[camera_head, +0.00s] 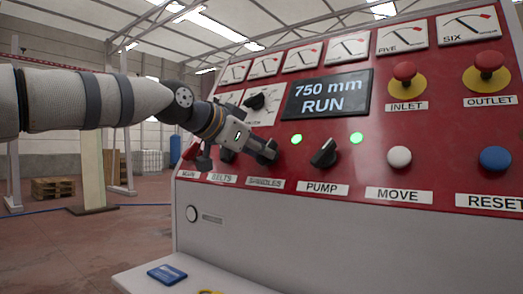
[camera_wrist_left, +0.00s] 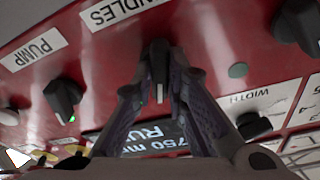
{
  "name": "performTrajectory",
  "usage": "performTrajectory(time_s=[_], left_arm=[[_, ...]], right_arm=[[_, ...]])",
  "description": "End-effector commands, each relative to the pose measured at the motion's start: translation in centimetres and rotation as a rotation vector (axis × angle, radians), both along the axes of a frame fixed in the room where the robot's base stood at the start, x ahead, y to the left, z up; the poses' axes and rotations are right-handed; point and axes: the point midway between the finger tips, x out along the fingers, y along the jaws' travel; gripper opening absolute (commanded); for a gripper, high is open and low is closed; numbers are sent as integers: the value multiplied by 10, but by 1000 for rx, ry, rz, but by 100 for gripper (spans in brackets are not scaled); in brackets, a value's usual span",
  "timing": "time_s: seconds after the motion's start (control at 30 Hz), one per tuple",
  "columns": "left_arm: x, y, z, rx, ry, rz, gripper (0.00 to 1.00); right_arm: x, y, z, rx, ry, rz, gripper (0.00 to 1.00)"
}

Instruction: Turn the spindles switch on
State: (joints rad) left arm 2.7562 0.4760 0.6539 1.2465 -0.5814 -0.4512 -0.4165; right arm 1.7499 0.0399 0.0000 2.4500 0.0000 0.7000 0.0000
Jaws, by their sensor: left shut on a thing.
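The spindles switch is a black rotary knob; in the left wrist view its knob (camera_wrist_left: 159,62) stands between my left fingertips (camera_wrist_left: 160,88), under the upside-down SPINDLES label (camera_wrist_left: 118,12). In the head view my left gripper (camera_head: 268,150) reaches the red panel above the SPINDLES label (camera_head: 266,183) and hides the knob. The left gripper is shut on this knob. A pale pointer mark on the knob runs along the finger direction in the wrist view. My right gripper is in neither view.
The black PUMP knob (camera_head: 323,153) is just right of the gripper, with green lamps (camera_head: 296,139) (camera_head: 356,138) near it. The display (camera_head: 327,95) reads 750 mm RUN. A white MOVE button (camera_head: 399,157), blue RESET button (camera_head: 495,159) and red INLET (camera_head: 405,72) and OUTLET buttons (camera_head: 489,63) lie further right.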

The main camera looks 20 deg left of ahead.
Motion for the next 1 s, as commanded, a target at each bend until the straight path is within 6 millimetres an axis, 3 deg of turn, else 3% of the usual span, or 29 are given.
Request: performTrajectory(time_s=[0.4, 0.93, 0.97, 1.0], left_arm=[[1, 0, -3, 135, -41, -80, 0], [1, 1, -4, 155, -47, -91, 0], [1, 1, -4, 156, -47, -91, 18], [1, 1, -4, 155, -47, -91, 27]], right_arm=[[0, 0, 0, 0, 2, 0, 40], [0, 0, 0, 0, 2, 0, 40], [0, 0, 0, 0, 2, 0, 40], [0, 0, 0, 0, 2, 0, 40]])
